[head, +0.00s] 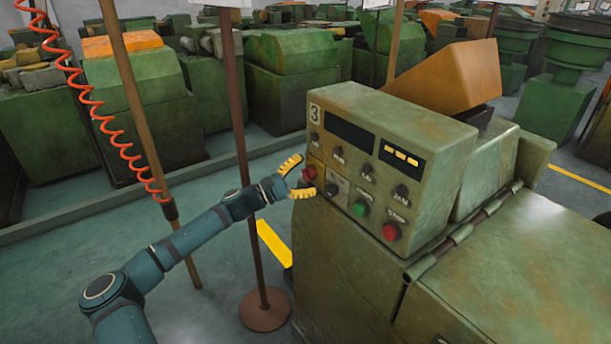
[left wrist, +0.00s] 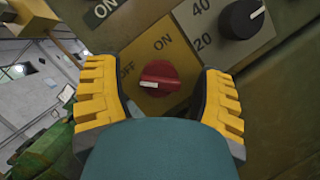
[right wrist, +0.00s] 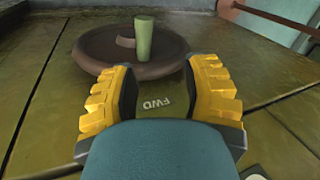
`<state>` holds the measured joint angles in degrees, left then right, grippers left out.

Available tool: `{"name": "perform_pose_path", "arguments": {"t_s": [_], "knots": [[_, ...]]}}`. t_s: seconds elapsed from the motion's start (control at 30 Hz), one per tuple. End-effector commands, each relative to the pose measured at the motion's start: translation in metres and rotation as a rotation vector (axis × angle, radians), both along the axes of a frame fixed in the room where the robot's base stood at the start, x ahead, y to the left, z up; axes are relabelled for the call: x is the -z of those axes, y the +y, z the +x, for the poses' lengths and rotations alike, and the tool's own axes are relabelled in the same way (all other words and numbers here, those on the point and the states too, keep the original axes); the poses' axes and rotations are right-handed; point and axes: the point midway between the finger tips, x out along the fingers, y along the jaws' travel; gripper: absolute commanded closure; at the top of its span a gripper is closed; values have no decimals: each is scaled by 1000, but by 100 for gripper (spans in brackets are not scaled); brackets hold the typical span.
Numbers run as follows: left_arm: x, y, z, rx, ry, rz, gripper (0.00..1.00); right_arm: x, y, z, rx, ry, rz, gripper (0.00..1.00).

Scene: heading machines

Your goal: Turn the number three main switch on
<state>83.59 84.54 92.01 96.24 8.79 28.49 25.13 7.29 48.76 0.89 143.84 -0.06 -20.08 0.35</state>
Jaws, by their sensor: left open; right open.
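The machine's control box (head: 380,130) carries a "3" at its upper left. Its red main switch (head: 309,173) is a rotary knob at the lower left of the panel. In the left wrist view the red knob (left wrist: 160,76) sits on a yellow plate marked OFF and ON, and its white mark points left, towards the OFF side. My left gripper (head: 297,178) is open at the panel, with its yellow fingers on either side of the knob and gaps showing between. My right gripper (right wrist: 160,105) is open and empty, seen only in the right wrist view.
A green button (head: 361,208), a red button (head: 391,231) and several black knobs share the panel. A thin post (head: 240,110) stands near my left arm.

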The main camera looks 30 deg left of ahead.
Motion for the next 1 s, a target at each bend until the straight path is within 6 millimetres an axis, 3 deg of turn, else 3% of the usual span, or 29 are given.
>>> {"name": "perform_pose_path", "arguments": {"t_s": [0.07, 0.27, 0.67, 1.0], "knots": [[0, 0, 0, 0, 0, 0, 30, 0, 0, 0, 0, 0, 0, 53], [0, 0, 0, 0, 0, 0, 99, 0, 0, 0, 0, 0, 0, 53], [0, 0, 0, 1, -19, 49, 100, 1, 0, 0, 0, 0, 0, 53], [0, 0, 0, 0, -111, 272, 100, 5, 0, -1, -2, 3, 0, 53]]}}
